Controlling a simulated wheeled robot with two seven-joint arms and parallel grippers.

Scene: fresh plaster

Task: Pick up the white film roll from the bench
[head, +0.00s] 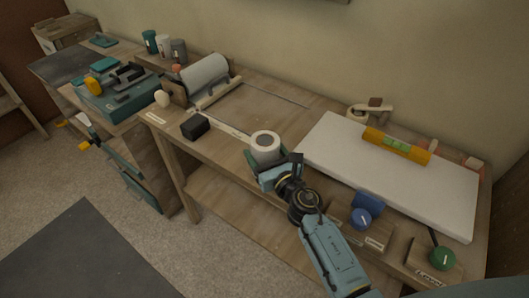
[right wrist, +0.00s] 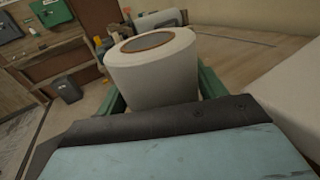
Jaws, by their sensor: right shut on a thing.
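The white film roll (head: 265,139) is upright at the bench's front edge in the head view, its round hollow core showing on top. It also fills the upper middle of the right wrist view (right wrist: 150,75). My right gripper (head: 267,160) is shut on it, with green fingers on both sides of the roll. The gripper hides the roll's lower part, so I cannot tell whether it touches the bench (head: 240,108). My left gripper is not in view.
Blue (head: 361,218) and green (head: 442,258) round-headed items stand at the front right. A black block (head: 195,126) and a larger roll (head: 205,73) are to the left. Bare bench lies behind the gripper.

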